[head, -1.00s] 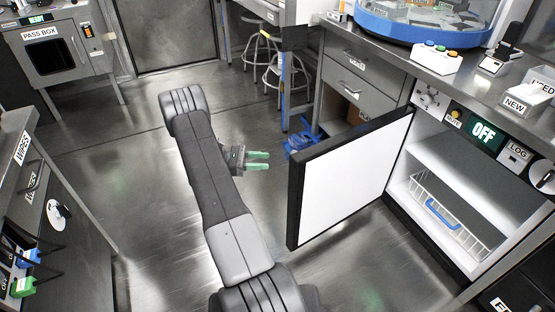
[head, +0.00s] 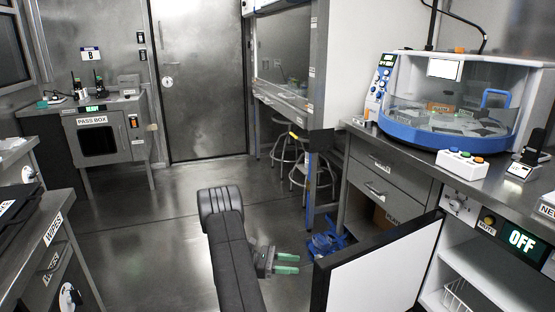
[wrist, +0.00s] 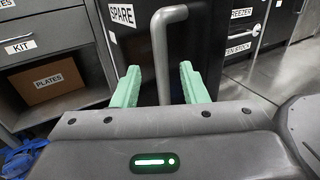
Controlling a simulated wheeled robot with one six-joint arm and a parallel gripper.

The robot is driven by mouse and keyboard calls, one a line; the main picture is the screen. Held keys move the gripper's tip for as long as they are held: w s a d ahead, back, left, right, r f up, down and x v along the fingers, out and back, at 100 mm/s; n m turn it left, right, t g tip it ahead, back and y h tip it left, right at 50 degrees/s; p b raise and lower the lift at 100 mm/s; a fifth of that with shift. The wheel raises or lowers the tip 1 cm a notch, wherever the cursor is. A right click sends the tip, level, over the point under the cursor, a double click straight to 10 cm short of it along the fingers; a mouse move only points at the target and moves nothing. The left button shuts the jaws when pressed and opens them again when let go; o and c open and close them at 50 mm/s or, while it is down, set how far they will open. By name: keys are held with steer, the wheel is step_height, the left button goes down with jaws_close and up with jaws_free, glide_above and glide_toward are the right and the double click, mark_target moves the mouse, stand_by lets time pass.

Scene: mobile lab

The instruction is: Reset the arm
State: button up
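My gripper (head: 287,264) has two green fingers and shows in the head view at lower centre, beside my dark arm, pointing right toward the open cabinet door. In the wrist view its fingers (wrist: 158,88) stand apart with a gap between them. A grey bar handle (wrist: 162,60) on a dark door marked SPARE appears behind that gap; I cannot tell how far off it is. Nothing is seen held. The open cabinet door (head: 385,275), white with a black edge, stands to the right of the gripper in the head view, apart from it.
An OFF display (head: 521,240) sits above the open white cabinet, with a wire basket (head: 459,297) inside. A blue-based round machine (head: 450,135) stands on the right counter. Stools (head: 305,165) and a blue bag (head: 327,243) are behind the door. Floor (head: 150,240) left of my arm is clear.

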steer(key=s+d+b, duration=0.1)
steer(key=d, duration=0.8)
steer(key=shift+s, duration=0.15)
